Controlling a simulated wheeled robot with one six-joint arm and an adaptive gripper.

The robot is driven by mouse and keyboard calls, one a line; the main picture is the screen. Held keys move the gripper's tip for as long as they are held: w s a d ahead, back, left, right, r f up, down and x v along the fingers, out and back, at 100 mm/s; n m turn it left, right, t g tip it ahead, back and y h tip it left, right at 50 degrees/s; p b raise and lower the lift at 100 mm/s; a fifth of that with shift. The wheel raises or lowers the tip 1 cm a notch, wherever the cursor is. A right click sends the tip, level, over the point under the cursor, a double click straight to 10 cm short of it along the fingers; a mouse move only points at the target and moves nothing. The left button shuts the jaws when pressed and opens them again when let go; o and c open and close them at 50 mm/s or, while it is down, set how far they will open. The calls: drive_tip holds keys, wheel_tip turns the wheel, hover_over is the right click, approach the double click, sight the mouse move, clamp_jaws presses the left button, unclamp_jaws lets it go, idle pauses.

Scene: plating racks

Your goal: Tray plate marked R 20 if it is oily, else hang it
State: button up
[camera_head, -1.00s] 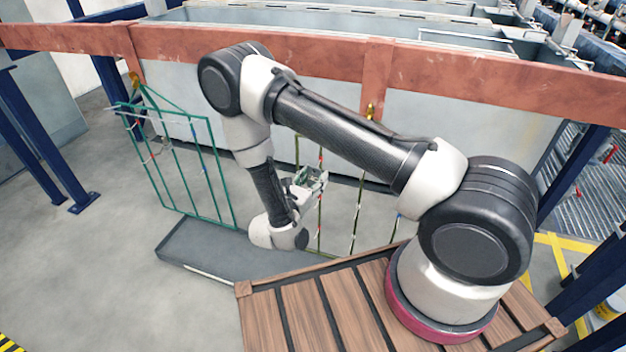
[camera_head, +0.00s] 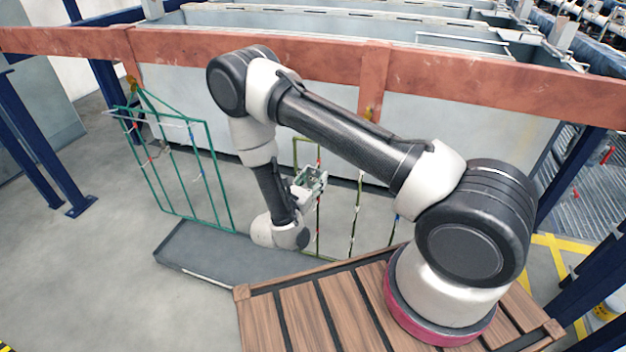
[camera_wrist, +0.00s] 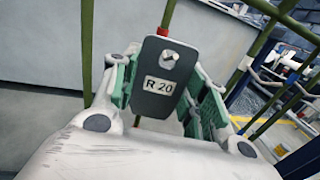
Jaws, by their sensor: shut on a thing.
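The plate marked R 20 (camera_wrist: 160,76) is a dark grey plate with a white label and a round bright fastener or hook spot near its top. It shows in the wrist view between the green-padded fingers of my gripper (camera_wrist: 158,98), which is shut on it. In the head view my gripper (camera_head: 310,184) is beside the olive rack frame (camera_head: 319,215), and the plate there is too small to make out. I cannot tell whether the plate's face is oily or whether it touches the rack. A grey tray (camera_head: 205,262) lies on the floor below the arm.
A green rack (camera_head: 212,175) hangs from the copper-coloured rail (camera_head: 260,55) at left. Grey tanks (camera_head: 330,95) stand behind the rail. My wooden deck is in front. Open floor (camera_head: 85,265) lies at left.

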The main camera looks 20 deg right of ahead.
drive_tip(key=shift+w+d+f, duration=0.25)
drive_tip(key=shift+f, duration=0.15)
idle(0.4)
idle(0.4)
drive_tip(key=o, duration=1.2)
drive_tip(key=shift+a, duration=0.1)
